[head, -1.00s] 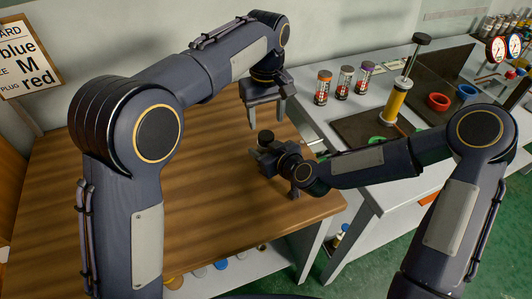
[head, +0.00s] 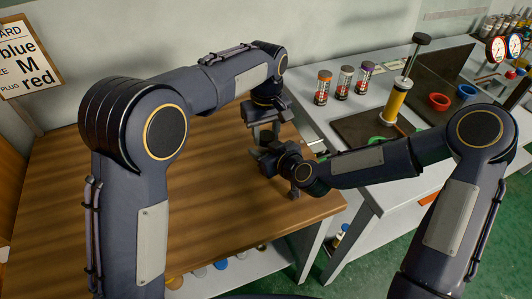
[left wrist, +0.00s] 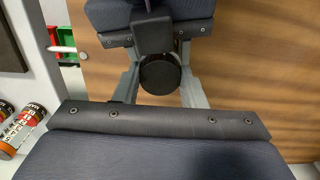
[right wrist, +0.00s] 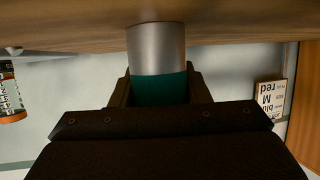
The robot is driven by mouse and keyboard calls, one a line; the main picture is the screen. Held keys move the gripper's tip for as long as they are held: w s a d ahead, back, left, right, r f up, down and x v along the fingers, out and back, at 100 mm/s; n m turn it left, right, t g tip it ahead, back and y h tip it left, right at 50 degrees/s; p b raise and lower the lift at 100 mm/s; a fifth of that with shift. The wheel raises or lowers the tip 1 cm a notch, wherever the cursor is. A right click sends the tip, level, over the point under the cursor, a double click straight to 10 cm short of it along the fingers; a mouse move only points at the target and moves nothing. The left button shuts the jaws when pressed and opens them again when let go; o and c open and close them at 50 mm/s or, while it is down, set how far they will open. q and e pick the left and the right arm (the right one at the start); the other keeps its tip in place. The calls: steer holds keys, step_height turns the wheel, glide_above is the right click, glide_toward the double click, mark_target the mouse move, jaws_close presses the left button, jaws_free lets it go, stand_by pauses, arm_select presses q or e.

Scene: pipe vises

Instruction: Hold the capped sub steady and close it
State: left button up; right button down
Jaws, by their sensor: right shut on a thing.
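The sub stands upright on the wooden table. In the right wrist view, which is upside down, it shows as a silver and teal cylinder (right wrist: 157,50). My right gripper (right wrist: 160,88) is shut on its teal part from the side. In the left wrist view its round black cap (left wrist: 160,75) shows from above. My left gripper (left wrist: 161,92) is over it pointing down, open, with one finger on each side of the cap. I cannot tell if the fingers touch it. In the head view my left gripper (head: 264,132) is right above my right gripper, which hides most of the sub.
A grey bench to the right holds several labelled canisters (head: 345,81), a yellow plunger cylinder (head: 396,102), a red bowl (head: 438,102) and a blue bowl (head: 467,92). A sign board (head: 24,62) stands at the back left. The left part of the wooden table (head: 90,190) is clear.

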arm_select(q)
steer(key=c, duration=0.3)
steer(key=m, duration=0.3)
steer(key=o, duration=1.1)
steer(key=shift+c, duration=0.2)
steer(key=shift+r, duration=2.25)
